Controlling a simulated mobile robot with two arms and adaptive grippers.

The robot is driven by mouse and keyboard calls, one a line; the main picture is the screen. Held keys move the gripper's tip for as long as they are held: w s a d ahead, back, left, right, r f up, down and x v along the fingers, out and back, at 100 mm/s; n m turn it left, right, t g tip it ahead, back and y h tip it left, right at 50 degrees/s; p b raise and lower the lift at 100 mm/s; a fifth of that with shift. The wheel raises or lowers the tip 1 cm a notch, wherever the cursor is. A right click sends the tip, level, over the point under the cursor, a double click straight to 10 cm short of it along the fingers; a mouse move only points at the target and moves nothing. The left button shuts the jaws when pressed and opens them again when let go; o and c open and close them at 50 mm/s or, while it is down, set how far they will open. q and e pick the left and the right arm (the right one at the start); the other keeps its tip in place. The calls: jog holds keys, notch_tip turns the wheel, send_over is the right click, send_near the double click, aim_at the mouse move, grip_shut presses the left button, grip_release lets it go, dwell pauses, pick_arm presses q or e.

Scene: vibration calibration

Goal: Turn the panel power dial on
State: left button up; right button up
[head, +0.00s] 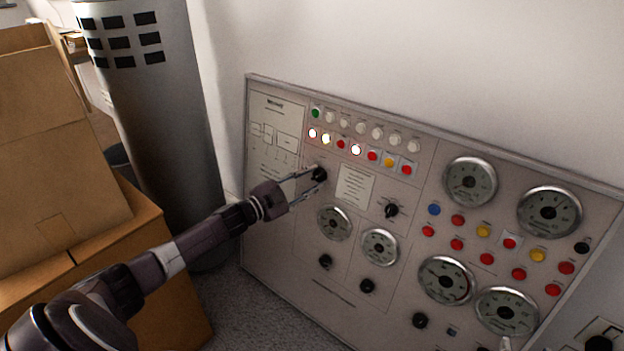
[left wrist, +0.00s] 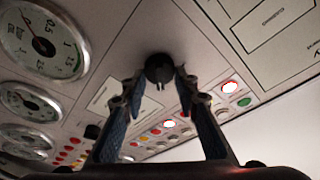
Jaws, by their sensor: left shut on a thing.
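The control panel (head: 300,240) stands against the wall in the head view. My left gripper (head: 314,178) reaches its upper left part, and its fingers are closed around a black dial (head: 320,173) below the rows of lamps. In the left wrist view the same dial (left wrist: 159,70) sits between the two fingertips of my left gripper (left wrist: 158,80). A second black dial (head: 391,210) is to the right of it, past a printed label. Some lamps (head: 356,150) in the second row glow. My right gripper is not in view.
Several round gauges (head: 470,182) and coloured buttons (head: 483,231) cover the panel's right side. More black knobs (head: 367,286) sit lower down. Cardboard boxes (head: 60,170) and a grey cylinder (head: 160,110) stand at the left, close to my left arm.

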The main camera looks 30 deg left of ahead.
pick_arm(q)
jog(key=o, duration=1.1)
jog(key=shift+s, duration=0.1)
jog(key=shift+v, duration=5.95)
